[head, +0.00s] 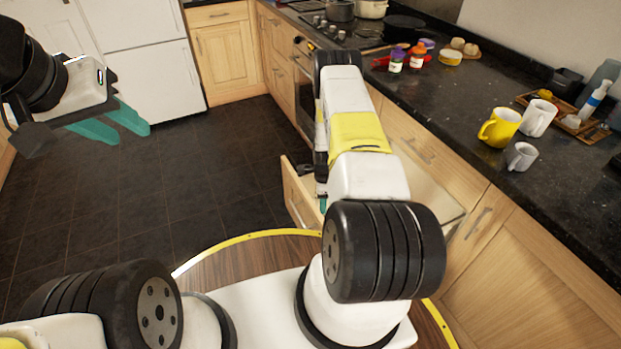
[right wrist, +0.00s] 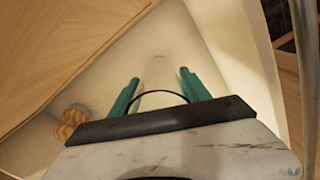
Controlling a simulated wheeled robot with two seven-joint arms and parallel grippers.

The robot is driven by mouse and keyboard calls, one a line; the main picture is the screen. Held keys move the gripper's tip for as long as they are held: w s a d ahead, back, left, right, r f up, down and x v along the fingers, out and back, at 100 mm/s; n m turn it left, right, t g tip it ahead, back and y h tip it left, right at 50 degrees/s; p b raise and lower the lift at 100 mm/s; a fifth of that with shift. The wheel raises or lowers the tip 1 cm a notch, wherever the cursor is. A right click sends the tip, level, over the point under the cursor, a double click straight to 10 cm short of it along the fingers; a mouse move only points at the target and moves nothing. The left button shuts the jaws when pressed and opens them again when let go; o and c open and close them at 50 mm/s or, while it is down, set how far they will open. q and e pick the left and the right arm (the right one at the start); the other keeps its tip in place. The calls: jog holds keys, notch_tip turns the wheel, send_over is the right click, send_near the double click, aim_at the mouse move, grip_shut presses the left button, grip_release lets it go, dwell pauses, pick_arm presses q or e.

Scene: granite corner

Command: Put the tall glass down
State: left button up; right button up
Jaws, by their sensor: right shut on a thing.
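The tall glass (right wrist: 158,78) is clear and hard to make out against the pale background. In the right wrist view it stands out between the teal fingers of my right gripper (right wrist: 160,90), which is shut on it. A dark curved rim shows near the palm. The glass is inside or over an open drawer (right wrist: 232,50); I cannot tell whether it touches the drawer's bottom. In the head view my right arm hides the glass and nearly all of that gripper. My left gripper (head: 134,135) is open and empty over the floor at the left.
The open drawer (head: 298,196) sticks out below the dark counter (head: 455,115). A small wooden object (right wrist: 70,122) lies in the drawer. A yellow mug (head: 499,127), a white mug (head: 538,118) and a grey mug (head: 520,157) stand on the counter.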

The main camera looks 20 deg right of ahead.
jog(key=shift+f, duration=1)
jog(key=o, duration=1.6)
jog(key=shift+f, duration=0.15)
